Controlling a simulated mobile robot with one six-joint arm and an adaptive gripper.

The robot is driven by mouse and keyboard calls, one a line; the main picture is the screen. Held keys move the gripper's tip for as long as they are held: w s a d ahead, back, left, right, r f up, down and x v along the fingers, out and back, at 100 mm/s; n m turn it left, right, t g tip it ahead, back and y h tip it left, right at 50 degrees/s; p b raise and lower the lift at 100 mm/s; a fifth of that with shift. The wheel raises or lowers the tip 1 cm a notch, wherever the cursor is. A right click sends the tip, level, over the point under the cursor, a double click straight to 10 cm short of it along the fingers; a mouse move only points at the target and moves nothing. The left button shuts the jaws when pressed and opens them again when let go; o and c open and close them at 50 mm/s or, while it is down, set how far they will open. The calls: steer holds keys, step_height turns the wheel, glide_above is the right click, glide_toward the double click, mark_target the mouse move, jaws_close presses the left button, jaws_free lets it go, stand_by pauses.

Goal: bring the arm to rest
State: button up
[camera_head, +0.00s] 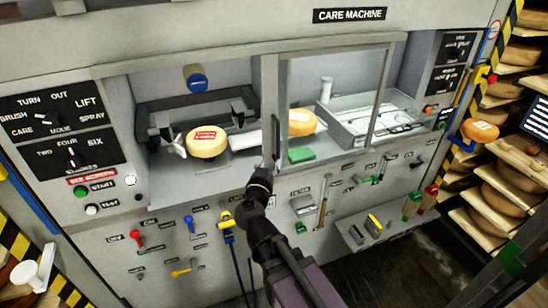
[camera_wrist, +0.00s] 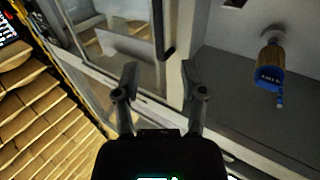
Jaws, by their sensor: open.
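My gripper (camera_wrist: 158,75) is open and empty in the wrist view, its two fingers spread apart. In the head view my dark arm rises from the bottom centre, and its end (camera_head: 262,172) is in front of the care machine (camera_head: 200,50), near the lower end of the upright post between the two bays. A yellow cheese wheel with a red label (camera_head: 207,143) sits in the left bay, up and left of my gripper. The fingers are hard to make out in the head view.
A second cheese wheel (camera_head: 301,122) is behind the clear door frame, with a green block (camera_head: 301,154) before it. A blue-ended brush (camera_wrist: 270,75) hangs in the bay. Levers and knobs (camera_head: 137,238) stick out below. Shelves of cheese (camera_head: 510,185) stand at right.

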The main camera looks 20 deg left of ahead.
steer(key=w+d+f+m+g+h, duration=0.2)
steer(key=d+f+g+h, duration=0.25)
steer(key=d, duration=0.75)
steer(key=w+d+f+m+g+h, duration=0.1)
steer(key=w+d+f+g+h, duration=0.4)
steer(key=d, duration=0.7)
steer(key=s+d+f+n+g+y, duration=0.1)
steer(key=s+d+f+g+y, duration=0.3)
steer(key=s+d, duration=0.2)
steer(key=s+d+f+g+y, duration=0.3)
steer(key=s+d+f+g, duration=0.1)
steer(key=d, duration=0.5)
steer(key=shift+s+d+f+n+y, duration=0.15)
steer(key=shift+s+f+n+y, duration=0.35)
steer(key=shift+s, duration=0.5)
steer(key=shift+g, duration=0.25)
